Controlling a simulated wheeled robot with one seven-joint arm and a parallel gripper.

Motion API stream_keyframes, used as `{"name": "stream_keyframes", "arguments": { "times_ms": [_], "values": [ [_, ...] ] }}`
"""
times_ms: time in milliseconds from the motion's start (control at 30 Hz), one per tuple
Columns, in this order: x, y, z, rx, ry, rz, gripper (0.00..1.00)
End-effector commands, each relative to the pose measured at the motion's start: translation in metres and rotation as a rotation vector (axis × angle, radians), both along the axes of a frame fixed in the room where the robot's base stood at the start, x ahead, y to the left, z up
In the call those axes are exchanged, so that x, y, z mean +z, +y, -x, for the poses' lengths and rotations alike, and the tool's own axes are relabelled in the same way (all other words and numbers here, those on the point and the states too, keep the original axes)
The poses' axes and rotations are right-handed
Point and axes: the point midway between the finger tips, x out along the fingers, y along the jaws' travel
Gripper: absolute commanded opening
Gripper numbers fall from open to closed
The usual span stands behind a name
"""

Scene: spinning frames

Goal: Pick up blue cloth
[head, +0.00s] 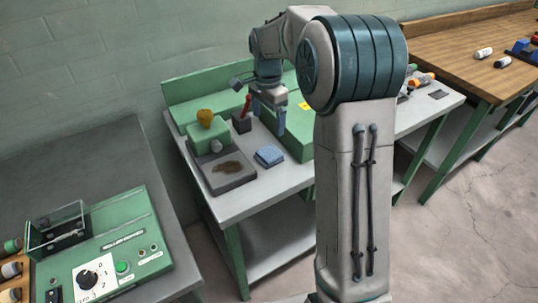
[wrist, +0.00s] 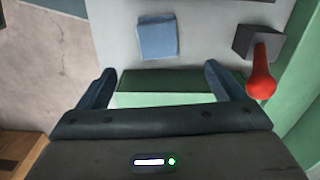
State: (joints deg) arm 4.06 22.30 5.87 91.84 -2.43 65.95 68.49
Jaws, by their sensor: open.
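My gripper (head: 268,103) hangs from the arm above the table, behind and above the cloth in the head view. In the wrist view its two blue fingers (wrist: 162,72) are spread wide with nothing between them but the view of the green box below. The gripper is apart from the cloth.
A red-handled item in a dark block (head: 242,117) stands left of my gripper. A dark tray (head: 226,172) with a brown stain and a green block with a yellow lump (head: 205,117) are further left. The green box (head: 299,135) stands right of the cloth. Bare tabletop lies in front.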

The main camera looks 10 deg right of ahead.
Motion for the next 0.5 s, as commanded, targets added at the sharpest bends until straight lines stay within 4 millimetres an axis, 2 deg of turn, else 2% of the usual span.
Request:
{"name": "stream_keyframes", "arguments": {
  "times_ms": [300,500],
  "values": [
    [-0.061,0.0,0.001,0.002,0.005,0.0,0.89],
    [-0.078,0.0,0.001,0.001,0.002,0.0,0.89]
  ]
}}
